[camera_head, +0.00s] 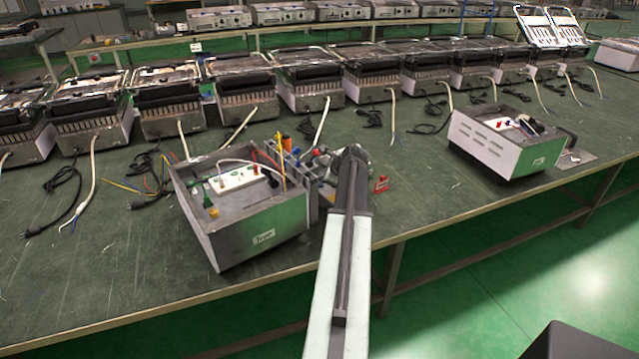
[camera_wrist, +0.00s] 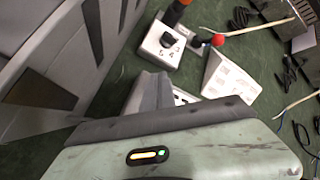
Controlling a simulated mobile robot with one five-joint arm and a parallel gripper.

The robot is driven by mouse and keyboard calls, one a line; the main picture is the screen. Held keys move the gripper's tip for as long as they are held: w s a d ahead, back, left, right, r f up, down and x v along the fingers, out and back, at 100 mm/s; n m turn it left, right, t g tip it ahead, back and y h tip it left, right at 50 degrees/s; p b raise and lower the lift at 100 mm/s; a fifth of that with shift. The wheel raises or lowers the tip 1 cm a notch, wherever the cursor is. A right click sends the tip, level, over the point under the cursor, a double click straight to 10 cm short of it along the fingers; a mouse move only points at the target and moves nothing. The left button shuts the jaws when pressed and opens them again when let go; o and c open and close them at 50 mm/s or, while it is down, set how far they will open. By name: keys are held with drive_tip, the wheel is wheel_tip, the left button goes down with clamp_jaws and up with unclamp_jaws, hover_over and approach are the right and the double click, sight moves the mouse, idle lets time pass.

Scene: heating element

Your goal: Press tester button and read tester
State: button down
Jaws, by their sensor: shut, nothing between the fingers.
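The labelled open-topped box (camera_head: 285,222) stands near the table's front edge in the head view. It holds a white panel with coloured plugs; I cannot tell a tester button or read any reading. My arm reaches over the table to its right. My gripper (camera_head: 352,158) is shut and empty beside the box, among small parts. In the wrist view, a grey unit with a black knob (camera_wrist: 168,41) is ahead of my gripper, with a white piece (camera_wrist: 229,80) and a red round tip (camera_wrist: 218,40) beside it. The fingertips are partly hidden there.
A second white box (camera_head: 492,150) stands at the right of the green table (camera_head: 430,195). A row of grill-like appliances (camera_head: 305,80) with loose cables lines the back. A small red part (camera_head: 381,184) lies right of my gripper.

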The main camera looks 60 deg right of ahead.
sight(323, 188)
drive_tip(key=shift+r, duration=0.1)
wheel_tip(323, 188, up, 5)
drive_tip(key=p, duration=0.5)
drive_tip(key=shift+r, duration=0.1)
idle(0.7)
